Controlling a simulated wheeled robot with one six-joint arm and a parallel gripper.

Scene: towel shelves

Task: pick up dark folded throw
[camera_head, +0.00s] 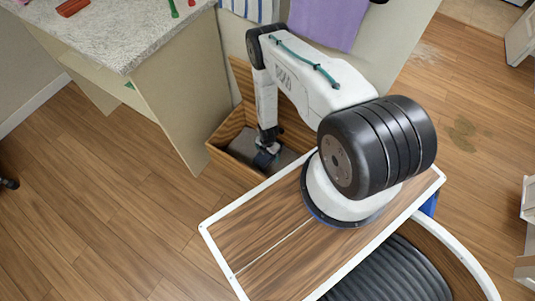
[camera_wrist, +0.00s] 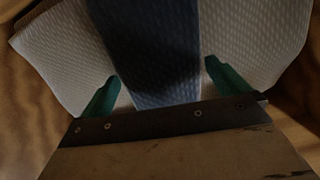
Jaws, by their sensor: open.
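A dark blue, ribbed folded cloth (camera_wrist: 150,45), which looks like the dark throw, fills the middle of the wrist view. Pale textured cloth (camera_wrist: 55,60) shows on both sides of it. My gripper (camera_wrist: 162,72) is open, with one green finger on each side of the dark cloth. I cannot tell whether the fingers touch it. In the head view my gripper (camera_head: 267,158) reaches down into a wooden box (camera_head: 222,153), over grey cloth (camera_head: 244,144). My arm and gripper hide part of the box's contents.
A counter with a speckled top (camera_head: 120,30) stands left of the box, its side panel close by. A purple towel (camera_head: 325,22) and a striped towel (camera_head: 248,8) hang behind my arm. Open wood floor (camera_head: 95,200) lies at the left.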

